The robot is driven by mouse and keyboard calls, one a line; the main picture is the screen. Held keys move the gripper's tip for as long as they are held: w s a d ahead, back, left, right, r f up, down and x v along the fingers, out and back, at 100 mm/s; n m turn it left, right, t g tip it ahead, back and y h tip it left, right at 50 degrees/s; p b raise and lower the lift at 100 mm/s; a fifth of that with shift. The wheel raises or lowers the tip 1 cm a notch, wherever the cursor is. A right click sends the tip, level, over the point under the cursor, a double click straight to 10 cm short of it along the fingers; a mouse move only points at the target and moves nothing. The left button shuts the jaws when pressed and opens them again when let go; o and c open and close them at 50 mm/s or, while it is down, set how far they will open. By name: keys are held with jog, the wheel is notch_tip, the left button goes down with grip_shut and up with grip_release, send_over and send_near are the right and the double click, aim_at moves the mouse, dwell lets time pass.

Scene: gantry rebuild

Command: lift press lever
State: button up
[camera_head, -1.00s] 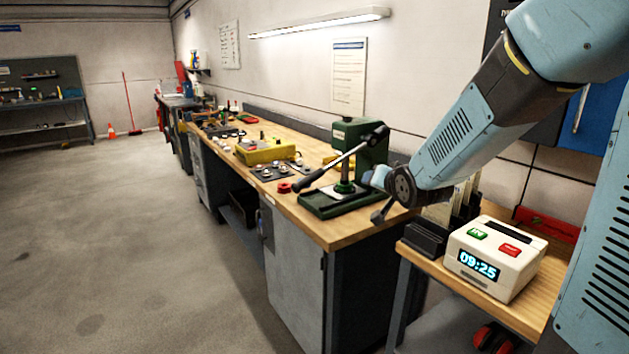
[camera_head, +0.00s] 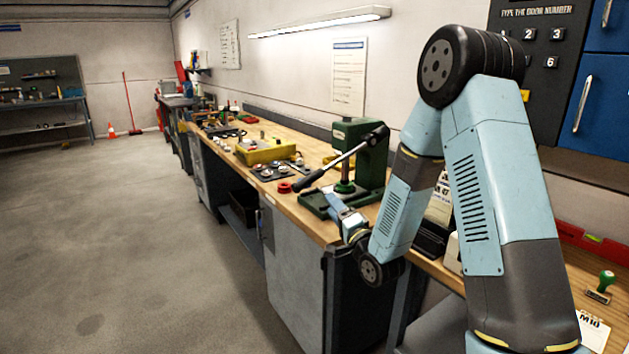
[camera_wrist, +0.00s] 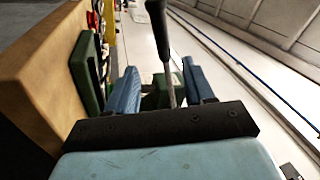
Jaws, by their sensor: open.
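The green arbor press (camera_head: 372,155) stands on the near end of the wooden bench. Its lever (camera_head: 346,159) has a grey rod and a black grip (camera_head: 306,182), and slopes down to the left from the pivot. My gripper (camera_head: 331,196) is low beside the press base, below the lever; its fingertips are small in this view. In the wrist view, my gripper (camera_wrist: 159,70) has its two blue fingers apart. The lever's black grip (camera_wrist: 157,28) and rod (camera_wrist: 168,78) appear between them, not clamped. I cannot tell whether they touch. Green press parts (camera_wrist: 88,72) show at the left.
The workbench (camera_head: 306,222) also holds a red ring (camera_head: 284,187), a dark plate with knobs (camera_head: 268,172) and a yellow box (camera_head: 265,151). My forearm hangs beyond the bench's front edge. The grey floor (camera_head: 150,240) at the left is clear.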

aim_at(312, 179)
jog(key=x, duration=1.3)
jog(key=shift+w+a+r, duration=0.1)
jog(key=shift+w+a, duration=0.1)
jog(key=shift+w, duration=0.1)
jog(key=shift+c, duration=0.2)
grip_shut()
jog(key=shift+d, duration=0.3)
jog(key=shift+a, duration=0.1)
